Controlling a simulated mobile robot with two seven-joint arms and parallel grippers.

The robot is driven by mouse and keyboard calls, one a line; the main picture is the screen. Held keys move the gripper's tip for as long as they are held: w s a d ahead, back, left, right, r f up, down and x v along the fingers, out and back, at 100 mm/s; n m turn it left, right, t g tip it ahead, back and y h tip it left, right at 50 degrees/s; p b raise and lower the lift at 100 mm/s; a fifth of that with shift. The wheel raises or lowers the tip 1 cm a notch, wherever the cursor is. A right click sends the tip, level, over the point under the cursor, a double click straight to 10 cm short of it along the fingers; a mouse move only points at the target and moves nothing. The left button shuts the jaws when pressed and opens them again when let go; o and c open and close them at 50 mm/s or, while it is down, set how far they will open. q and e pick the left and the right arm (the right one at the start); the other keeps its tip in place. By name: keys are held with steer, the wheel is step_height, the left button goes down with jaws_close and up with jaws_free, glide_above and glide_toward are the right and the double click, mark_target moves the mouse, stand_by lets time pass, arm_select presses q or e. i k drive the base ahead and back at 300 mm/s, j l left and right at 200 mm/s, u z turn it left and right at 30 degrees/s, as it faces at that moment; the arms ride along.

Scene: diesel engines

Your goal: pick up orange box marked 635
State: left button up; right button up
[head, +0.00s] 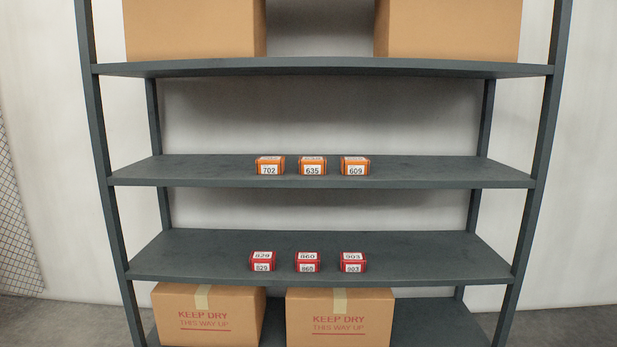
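The orange box marked 635 (312,166) sits on the middle shelf (430,172) of a grey rack, near the shelf's front edge. It is the centre one of 3 small orange boxes in a row. The orange box marked 702 (269,166) is to its left and the orange box marked 609 (355,166) to its right, with small gaps between them. White labels with black numbers face me. Neither of my grippers shows in the head view.
Red boxes marked 829 (262,262), 860 (307,262) and 903 (352,262) stand on the shelf below. Large cardboard boxes stand on the top shelf (320,67) and at the bottom. Rack posts (101,150) (544,140) bound both sides. The middle shelf is otherwise clear.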

mark_target(307, 165)
steer(key=i+j+z, duration=0.3)
steer(key=i, duration=0.2)
steer(key=i+j+z, duration=0.3)
steer(key=i+j, duration=0.15)
steer(key=j, duration=0.1)
